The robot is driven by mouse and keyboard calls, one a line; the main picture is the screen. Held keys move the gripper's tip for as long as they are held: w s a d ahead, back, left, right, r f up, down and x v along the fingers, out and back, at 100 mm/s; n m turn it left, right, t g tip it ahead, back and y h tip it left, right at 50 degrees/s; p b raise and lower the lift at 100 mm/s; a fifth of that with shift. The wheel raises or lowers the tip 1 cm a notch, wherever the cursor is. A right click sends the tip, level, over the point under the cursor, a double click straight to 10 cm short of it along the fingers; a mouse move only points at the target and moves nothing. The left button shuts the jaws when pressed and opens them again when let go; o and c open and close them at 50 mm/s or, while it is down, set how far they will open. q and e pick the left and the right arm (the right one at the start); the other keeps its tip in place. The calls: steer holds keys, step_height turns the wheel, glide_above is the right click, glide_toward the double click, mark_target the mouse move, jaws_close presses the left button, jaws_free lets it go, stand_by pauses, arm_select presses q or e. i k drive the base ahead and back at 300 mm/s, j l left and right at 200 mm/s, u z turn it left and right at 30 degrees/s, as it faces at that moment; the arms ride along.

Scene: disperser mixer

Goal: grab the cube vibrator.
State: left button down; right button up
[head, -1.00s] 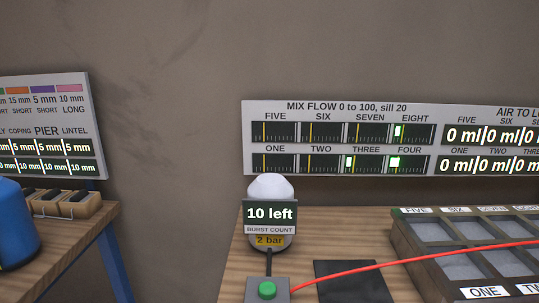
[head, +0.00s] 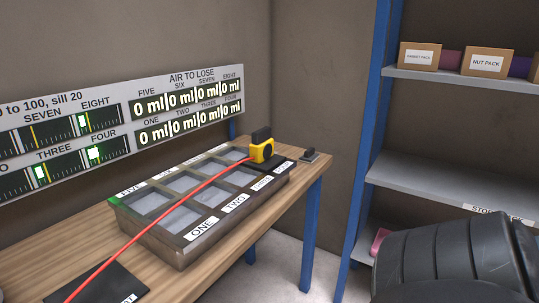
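A small yellow block-shaped tool with a black top (head: 262,149), which looks like the cube vibrator, stands on a dark mat (head: 273,165) at the far right part of the wooden bench. A red hose (head: 150,218) runs from the bench's near left across the compartment tray to this tool. Neither of my grippers shows in the head view, so their state is hidden.
A grey tray of labelled compartments (head: 180,252) fills the middle of the bench (head: 300,182). A small dark switch-like item (head: 309,156) sits at the bench's right end. A blue-posted shelf (head: 440,178) with boxes (head: 420,56) stands at right. Floor shows between bench and shelf.

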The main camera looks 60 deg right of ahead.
mark_target(262, 147)
steer(key=z, duration=1.75)
steer(key=u, duration=0.8)
steer(key=l+u, duration=0.75)
steer(key=u, duration=0.25)
steer(key=l+u, duration=0.15)
steer(key=l, duration=0.15)
steer(key=k+l+u, duration=0.1)
steer(key=l, duration=0.2)
steer(key=k+l+u, duration=0.15)
steer(key=l, duration=0.15)
